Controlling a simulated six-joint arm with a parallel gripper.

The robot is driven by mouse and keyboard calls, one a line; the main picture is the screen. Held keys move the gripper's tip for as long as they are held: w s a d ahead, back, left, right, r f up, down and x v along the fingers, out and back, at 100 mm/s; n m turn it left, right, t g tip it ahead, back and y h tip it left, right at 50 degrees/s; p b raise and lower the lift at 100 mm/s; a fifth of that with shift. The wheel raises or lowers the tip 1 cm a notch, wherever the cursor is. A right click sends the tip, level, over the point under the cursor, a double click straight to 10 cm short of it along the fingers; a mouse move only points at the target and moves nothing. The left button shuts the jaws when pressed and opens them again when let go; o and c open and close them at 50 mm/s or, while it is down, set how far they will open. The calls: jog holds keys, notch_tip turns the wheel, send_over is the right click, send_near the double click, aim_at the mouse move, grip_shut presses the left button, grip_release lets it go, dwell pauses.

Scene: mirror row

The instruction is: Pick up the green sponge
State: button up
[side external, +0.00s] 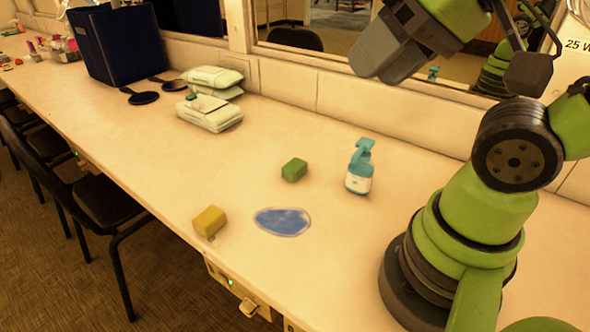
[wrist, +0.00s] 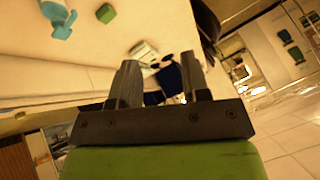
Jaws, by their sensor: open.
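The green sponge (side external: 294,170) lies flat on the white counter, between the spray bottle and the yellow sponge. It also shows at the top of the wrist view (wrist: 106,13), left of the fingers. My gripper (side external: 370,66) is high above the counter, near the mirror, up and to the right of the sponge in the side view. In the wrist view its two fingers (wrist: 162,78) stand apart with nothing held between them.
A teal spray bottle (side external: 359,172) stands right of the green sponge. A yellow sponge (side external: 210,222) sits near the front edge, beside a flat blue patch (side external: 282,221). White packs (side external: 210,112) and a dark blue bin (side external: 114,45) are further back. Counter around the green sponge is clear.

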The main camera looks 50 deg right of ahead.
dwell(0.3)
jog(key=o, duration=0.9)
jog(key=n+g+h, duration=0.2)
jog(key=n+g, duration=0.2)
jog(key=g, duration=0.3)
send_over(290, 162)
notch_tip(290, 162, down, 25)
jog(key=shift+s, duration=0.15)
jog(key=shift+f, duration=2.95)
